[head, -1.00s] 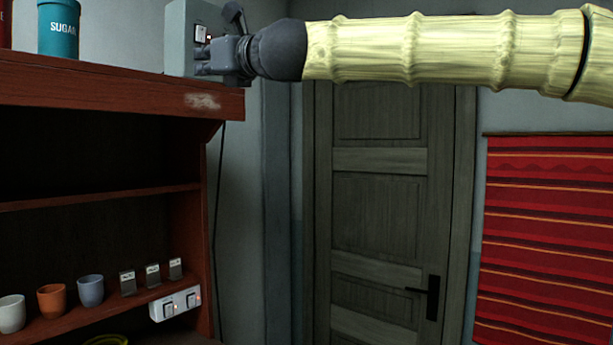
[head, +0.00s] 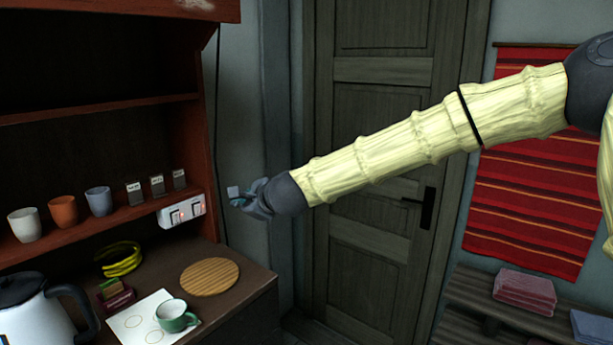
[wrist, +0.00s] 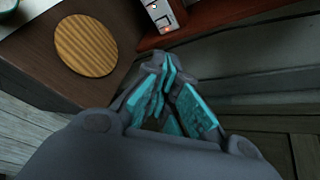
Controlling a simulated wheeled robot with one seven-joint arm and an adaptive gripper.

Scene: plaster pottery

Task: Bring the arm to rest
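My gripper (head: 242,199) hangs in the air in the head view, at the end of my pale arm, which slopes down to the left across the door. In the wrist view my gripper (wrist: 172,78) shows grey fingers with teal pads leaning towards one another. How far apart the tips are is not clear. I see nothing held between them. The gripper is right of the white switch box and appears clear of the shelf and counter.
A red-brown shelf holds several cups, including an orange one (head: 63,211), and a switch box (head: 182,211). Below, the counter bears a kettle (head: 36,312), a green cup (head: 174,316) and a round wooden board (head: 209,277). A door (head: 375,120) stands behind my arm.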

